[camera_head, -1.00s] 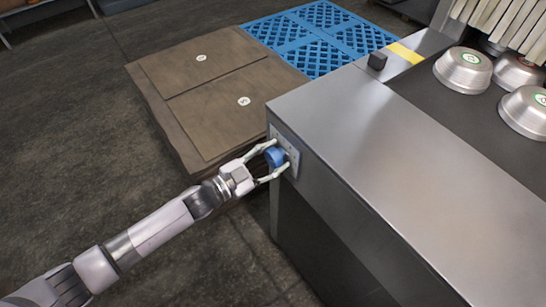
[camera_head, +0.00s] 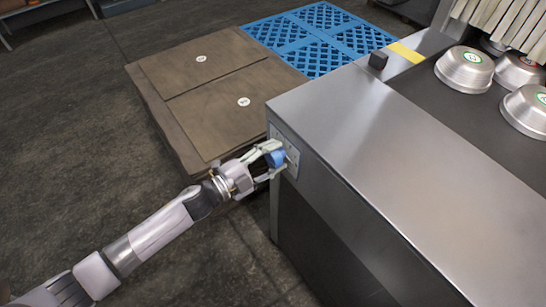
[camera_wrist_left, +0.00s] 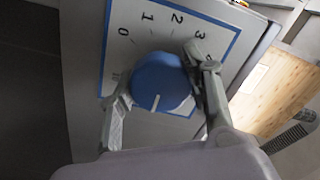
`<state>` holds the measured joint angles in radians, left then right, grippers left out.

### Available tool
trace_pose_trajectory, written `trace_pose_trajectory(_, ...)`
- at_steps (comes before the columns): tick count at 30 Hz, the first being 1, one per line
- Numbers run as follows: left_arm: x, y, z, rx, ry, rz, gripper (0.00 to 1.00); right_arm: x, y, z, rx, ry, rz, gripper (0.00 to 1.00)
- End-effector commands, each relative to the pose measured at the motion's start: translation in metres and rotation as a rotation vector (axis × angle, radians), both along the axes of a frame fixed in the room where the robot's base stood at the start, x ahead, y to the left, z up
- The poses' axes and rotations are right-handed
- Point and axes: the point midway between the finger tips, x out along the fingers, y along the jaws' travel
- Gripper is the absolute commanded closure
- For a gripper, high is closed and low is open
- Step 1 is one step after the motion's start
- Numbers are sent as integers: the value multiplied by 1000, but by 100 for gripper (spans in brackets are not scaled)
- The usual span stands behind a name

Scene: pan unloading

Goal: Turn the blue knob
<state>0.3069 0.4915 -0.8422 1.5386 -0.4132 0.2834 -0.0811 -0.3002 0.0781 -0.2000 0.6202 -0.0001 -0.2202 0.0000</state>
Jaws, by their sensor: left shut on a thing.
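The blue knob (camera_head: 276,157) is on a light panel (camera_head: 290,152) at the end face of the metal counter. In the left wrist view the knob (camera_wrist_left: 161,82) is round, with a white pointer line near its lower edge, and the panel shows the numbers 0, 1, 2 and 3. My left gripper (camera_head: 270,158) is shut on the knob, and its fingers (camera_wrist_left: 158,85) lie on the knob's two sides in the left wrist view. My right gripper is not in view.
The metal counter (camera_head: 350,140) fills the right side, with several silver pans (camera_head: 464,67) on its dark belt. A brown box-like stack (camera_head: 215,85) and a blue pallet (camera_head: 320,38) stand behind the knob. The floor at left is clear.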

Motion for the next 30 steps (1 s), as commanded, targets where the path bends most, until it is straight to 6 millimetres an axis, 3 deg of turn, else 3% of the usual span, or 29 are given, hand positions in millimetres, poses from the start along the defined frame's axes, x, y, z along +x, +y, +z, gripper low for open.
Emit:
trace_pose_trajectory(14,0,0,0,8,-9,-1,83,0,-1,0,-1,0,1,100)
trace_pose_trajectory(15,0,0,0,7,-8,-1,52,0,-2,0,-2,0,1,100)
trace_pose_trajectory(23,0,0,0,7,-8,-1,35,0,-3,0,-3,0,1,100)
trace_pose_trajectory(30,0,0,0,6,-9,0,34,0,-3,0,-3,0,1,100)
